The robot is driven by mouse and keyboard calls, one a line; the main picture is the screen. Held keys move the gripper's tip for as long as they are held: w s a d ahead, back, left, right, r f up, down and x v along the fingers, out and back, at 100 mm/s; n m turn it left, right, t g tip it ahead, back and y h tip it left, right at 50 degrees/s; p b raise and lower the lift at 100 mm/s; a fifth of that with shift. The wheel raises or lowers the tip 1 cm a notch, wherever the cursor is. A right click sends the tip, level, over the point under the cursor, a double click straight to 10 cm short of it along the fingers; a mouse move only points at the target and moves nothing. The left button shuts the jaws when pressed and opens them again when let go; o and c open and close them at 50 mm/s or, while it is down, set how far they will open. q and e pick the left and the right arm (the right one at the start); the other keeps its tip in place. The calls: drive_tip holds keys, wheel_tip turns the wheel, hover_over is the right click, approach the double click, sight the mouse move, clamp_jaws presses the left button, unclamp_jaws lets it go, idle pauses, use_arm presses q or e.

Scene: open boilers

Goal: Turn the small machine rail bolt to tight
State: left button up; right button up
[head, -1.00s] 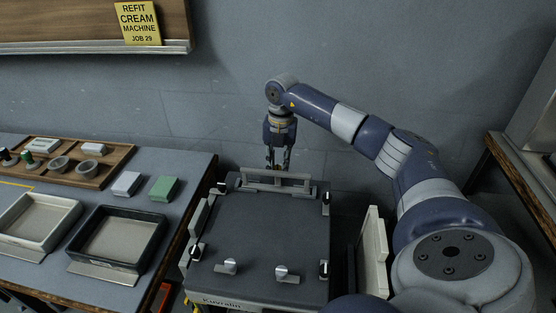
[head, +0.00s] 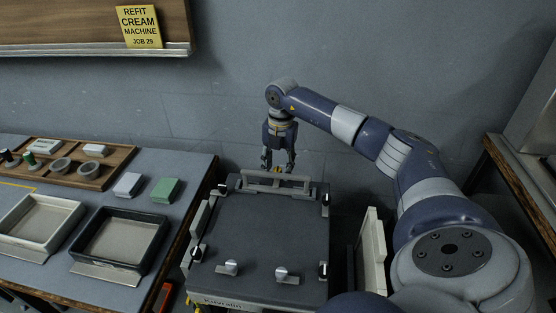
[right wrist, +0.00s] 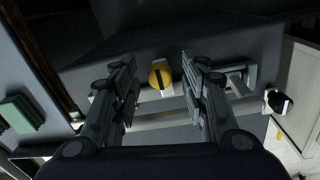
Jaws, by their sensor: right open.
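In the right wrist view the bolt (right wrist: 161,74) sits by the grey rail (right wrist: 170,118), between my finger pads and apart from both. In the head view only a bit of yellow shows between the fingertips, behind the rail (head: 275,181) at the machine's (head: 262,235) back edge. My right gripper (head: 278,168) is open and points down at the bolt; its two fingers also frame the bolt in the right wrist view (right wrist: 158,78). My left gripper is not in view.
Black knobs (head: 326,198) line the machine's sides, and silver knobs (head: 231,267) stand near its front. Pale panels (head: 372,250) flank it. A bench (head: 190,172) with trays (head: 120,210) is at left. The wall (head: 370,50) is close behind.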

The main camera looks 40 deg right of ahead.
sight(280, 169)
drive_tip(key=shift+r, duration=0.1)
wheel_tip(280, 169, up, 12)
drive_tip(key=shift+s+d, duration=0.15)
drive_tip(key=shift+s, duration=0.1)
idle(0.5)
